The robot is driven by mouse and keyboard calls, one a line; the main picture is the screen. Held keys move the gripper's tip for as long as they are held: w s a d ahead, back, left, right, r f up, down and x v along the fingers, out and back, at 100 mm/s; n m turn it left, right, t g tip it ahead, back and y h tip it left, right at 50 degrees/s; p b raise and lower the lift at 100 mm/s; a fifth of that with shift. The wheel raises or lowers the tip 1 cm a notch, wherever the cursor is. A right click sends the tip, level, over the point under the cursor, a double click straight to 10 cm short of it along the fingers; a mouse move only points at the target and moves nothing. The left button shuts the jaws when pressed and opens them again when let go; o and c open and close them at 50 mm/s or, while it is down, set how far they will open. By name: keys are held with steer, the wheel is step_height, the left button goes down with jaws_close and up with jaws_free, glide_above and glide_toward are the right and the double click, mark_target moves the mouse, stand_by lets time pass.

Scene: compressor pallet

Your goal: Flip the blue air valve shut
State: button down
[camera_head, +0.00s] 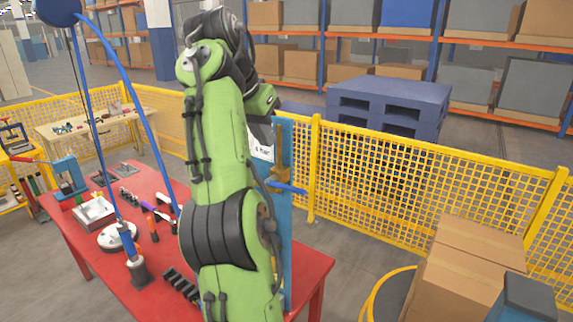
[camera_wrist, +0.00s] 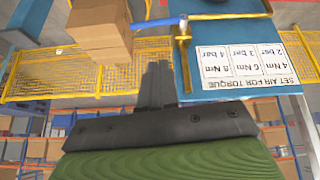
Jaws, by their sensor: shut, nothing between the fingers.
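The blue valve handle (camera_wrist: 155,23) sticks out sideways from a brass fitting (camera_wrist: 183,55) on a blue panel (camera_wrist: 235,30) in the wrist view, which looks upside down. The handle lies crosswise to the brass pipe. In the head view the handle (camera_head: 288,188) points right from the panel's edge, just right of my arm. My gripper (camera_wrist: 158,66) is shut and empty. In the wrist view its dark fingers appear below the handle and left of the brass pipe, apart from the handle in the picture. My arm hides much of the panel in the head view.
A white torque chart (camera_wrist: 240,60) is on the panel. The red bench (camera_head: 160,285) holds tools and fixtures left of my arm. Yellow mesh fencing (camera_head: 390,180) stands behind the panel. Cardboard boxes (camera_head: 465,265) stand at the right. A blue hose (camera_head: 125,75) hangs at the left.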

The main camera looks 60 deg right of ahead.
steer(key=d+m+g, duration=0.1)
glide_above(290, 189)
steer(key=w, duration=0.1)
step_height(290, 189, down, 7)
steer(key=shift+h, duration=0.3)
steer(key=f, duration=0.1)
steer(key=f+b, duration=0.1)
steer(key=f, duration=0.1)
steer(key=f+b, duration=0.1)
steer(key=shift+s+a+f, duration=0.15)
steer(key=shift+a+f, duration=0.1)
steer(key=shift+f, duration=0.05)
steer(key=shift+d, duration=0.1)
steer(key=shift+f, duration=0.1)
steer(key=f+b, duration=0.1)
steer(key=t+b, duration=0.1)
steer(key=shift+s+a+f+b, duration=0.2)
steer(key=shift+s+f+b, duration=0.05)
steer(key=shift+f+b, duration=0.15)
steer(key=shift+a+r+m, duration=0.15)
steer(key=shift+a+m, duration=0.05)
steer(key=shift+m, duration=0.1)
